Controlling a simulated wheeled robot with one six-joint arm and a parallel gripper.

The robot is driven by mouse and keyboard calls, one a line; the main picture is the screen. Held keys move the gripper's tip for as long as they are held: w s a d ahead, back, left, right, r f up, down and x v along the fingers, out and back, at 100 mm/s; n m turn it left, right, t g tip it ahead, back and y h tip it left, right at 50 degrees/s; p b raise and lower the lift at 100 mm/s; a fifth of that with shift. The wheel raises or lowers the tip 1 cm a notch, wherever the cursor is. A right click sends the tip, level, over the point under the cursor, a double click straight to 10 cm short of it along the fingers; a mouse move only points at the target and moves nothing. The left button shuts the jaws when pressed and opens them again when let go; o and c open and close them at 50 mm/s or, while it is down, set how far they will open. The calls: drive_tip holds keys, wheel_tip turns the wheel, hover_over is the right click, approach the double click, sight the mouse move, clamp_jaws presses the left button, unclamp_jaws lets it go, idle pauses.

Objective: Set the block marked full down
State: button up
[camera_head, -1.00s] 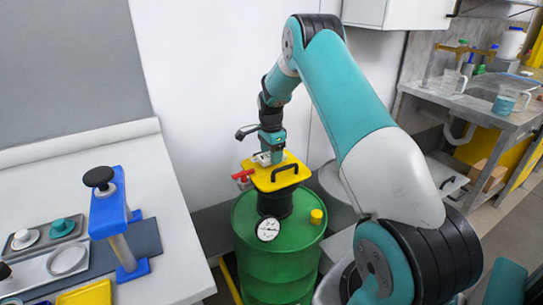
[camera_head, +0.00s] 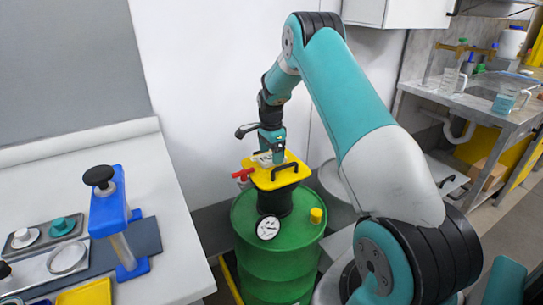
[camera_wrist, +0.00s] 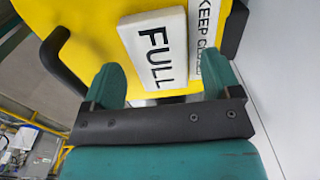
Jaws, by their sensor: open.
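The white block marked FULL (camera_wrist: 156,48) lies flat on the yellow lid plate (camera_wrist: 95,35), seen in the wrist view. My gripper (camera_wrist: 162,66) is open, with one teal finger on each side of the block's near end and a gap showing at both sides. In the head view, my gripper (camera_head: 268,157) points down over the yellow plate (camera_head: 286,178) on top of the green drum (camera_head: 275,245). There the block is small and largely hidden by the gripper.
A white KEEP CLOSED label (camera_wrist: 207,38) lies beside the block. The plate has a black handle (camera_head: 284,170); a red valve handle (camera_head: 242,174) is at its left. A gauge (camera_head: 268,227) and yellow cap (camera_head: 316,215) are on the drum. A bench with a blue press (camera_head: 107,208) stands left.

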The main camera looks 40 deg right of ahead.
wheel_tip(320, 180, up, 10)
drive_tip(key=s+a+r+n, duration=0.1)
drive_tip(key=a+r+n, duration=0.2)
drive_tip(key=a, duration=0.3)
drive_tip(key=s+a+r+n, duration=0.1)
drive_tip(key=a+r+n, duration=0.25)
drive_tip(key=a, duration=0.35)
drive_tip(key=s+a+r+n+t+y, duration=0.1)
drive_tip(key=s+a+r+n, duration=0.1)
drive_tip(key=s+a+n, duration=0.4)
drive_tip(key=s+a+r+n+y, duration=0.1)
drive_tip(key=s+a+n, duration=0.2)
drive_tip(key=a, duration=0.4)
drive_tip(key=s+a+n, duration=0.4)
drive_tip(key=s, duration=0.3)
drive_tip(key=s+a+n+y, duration=0.1)
drive_tip(key=s+a+n, duration=0.3)
drive_tip(key=s, duration=0.3)
drive_tip(key=s+a+n+g+y, duration=0.1)
drive_tip(key=s+a+n, duration=0.3)
drive_tip(key=s, duration=0.3)
drive_tip(key=shift+s+a+r+n+b, duration=0.2)
drive_tip(key=shift+n+b, duration=0.15)
drive_tip(key=shift+b, duration=0.1)
drive_tip(key=shift+r, duration=0.1)
wheel_tip(320, 180, up, 2)
drive_tip(key=shift+r+p, duration=0.1)
drive_tip(key=shift+p, duration=1.05)
